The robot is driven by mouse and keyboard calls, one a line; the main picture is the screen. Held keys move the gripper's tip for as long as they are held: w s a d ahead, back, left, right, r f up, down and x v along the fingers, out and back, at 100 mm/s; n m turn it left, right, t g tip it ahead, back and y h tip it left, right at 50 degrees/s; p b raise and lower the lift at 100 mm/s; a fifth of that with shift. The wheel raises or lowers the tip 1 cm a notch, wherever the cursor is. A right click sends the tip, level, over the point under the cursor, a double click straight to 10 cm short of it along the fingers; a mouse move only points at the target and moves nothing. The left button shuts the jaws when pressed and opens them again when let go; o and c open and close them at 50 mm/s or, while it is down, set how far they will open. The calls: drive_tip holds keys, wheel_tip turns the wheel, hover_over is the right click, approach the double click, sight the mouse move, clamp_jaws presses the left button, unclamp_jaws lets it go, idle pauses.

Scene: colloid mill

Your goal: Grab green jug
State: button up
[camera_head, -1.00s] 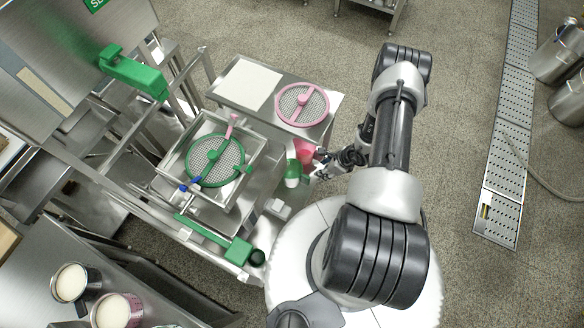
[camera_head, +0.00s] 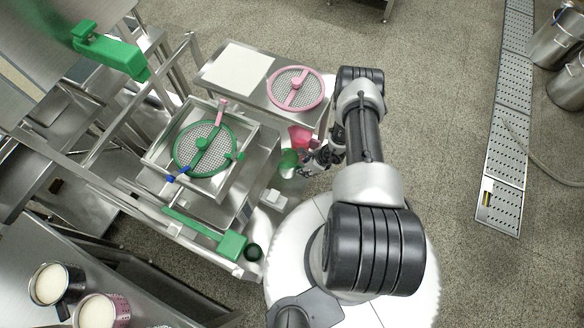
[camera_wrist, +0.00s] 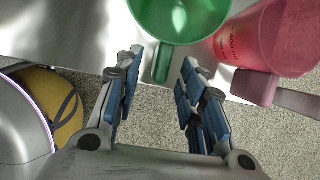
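The green jug (camera_head: 289,163) stands on the metal table, at the table's right side in the head view. In the wrist view the green jug (camera_wrist: 178,18) is at the top, with its handle (camera_wrist: 162,62) pointing down towards my gripper. My gripper (camera_wrist: 158,75) is open, with blue-padded fingers on either side of the handle's lower end. No contact with the handle is visible. In the head view my gripper (camera_head: 314,160) is just right of the jug.
A pink jug (camera_wrist: 268,40) stands close to the right of the green one, its handle near my right finger; it also shows in the head view (camera_head: 300,137). A pink round sieve (camera_head: 296,88) and a green round sieve (camera_head: 206,148) lie nearby. Open floor is to the right.

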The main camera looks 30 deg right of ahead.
drive_tip(key=shift+b+x, duration=0.4)
drive_tip(key=shift+x, duration=0.85)
drive_tip(key=shift+r, duration=0.1)
drive_tip(key=shift+c, duration=0.4)
clamp_jaws()
